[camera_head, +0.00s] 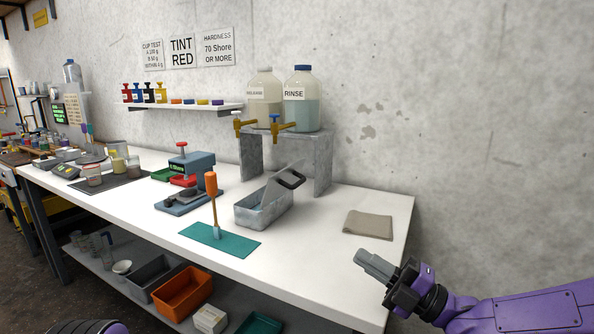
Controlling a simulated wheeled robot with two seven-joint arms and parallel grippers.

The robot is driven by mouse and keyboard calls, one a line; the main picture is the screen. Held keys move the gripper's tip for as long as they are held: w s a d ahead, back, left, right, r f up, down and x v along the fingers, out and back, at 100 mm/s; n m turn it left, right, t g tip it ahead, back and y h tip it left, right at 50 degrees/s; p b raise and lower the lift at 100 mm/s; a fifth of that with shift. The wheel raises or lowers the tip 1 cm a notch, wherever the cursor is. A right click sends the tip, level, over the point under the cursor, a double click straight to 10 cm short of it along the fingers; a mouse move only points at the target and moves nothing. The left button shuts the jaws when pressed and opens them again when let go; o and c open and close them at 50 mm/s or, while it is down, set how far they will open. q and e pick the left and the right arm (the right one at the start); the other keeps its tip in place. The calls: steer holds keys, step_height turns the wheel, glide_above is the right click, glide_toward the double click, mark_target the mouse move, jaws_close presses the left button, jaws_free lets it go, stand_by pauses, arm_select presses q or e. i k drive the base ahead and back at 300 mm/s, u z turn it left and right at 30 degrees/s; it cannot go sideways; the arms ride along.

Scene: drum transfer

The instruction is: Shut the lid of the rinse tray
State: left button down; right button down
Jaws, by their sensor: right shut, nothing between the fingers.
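The rinse tray (263,216) is a grey metal box on the white bench, below the taps. Its lid (277,184) stands raised and tilted, so the tray is open and some bluish content shows inside. A black handle (293,179) sticks out from the lid towards the right. My right gripper (364,258) is shut and empty, in front of the bench's right end, apart from the tray and lower right of it. My left gripper is not in view; only a bit of purple arm shows at the bottom left.
A brush with an orange handle (211,185) stands upright on a teal mat (235,245) left of the tray. A grey stand (322,165) with two bottles, one labelled rinse (302,110), rises behind. A folded cloth (368,225) lies right; bench between is clear.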

mark_target(285, 180)
steer(key=i, duration=1.05)
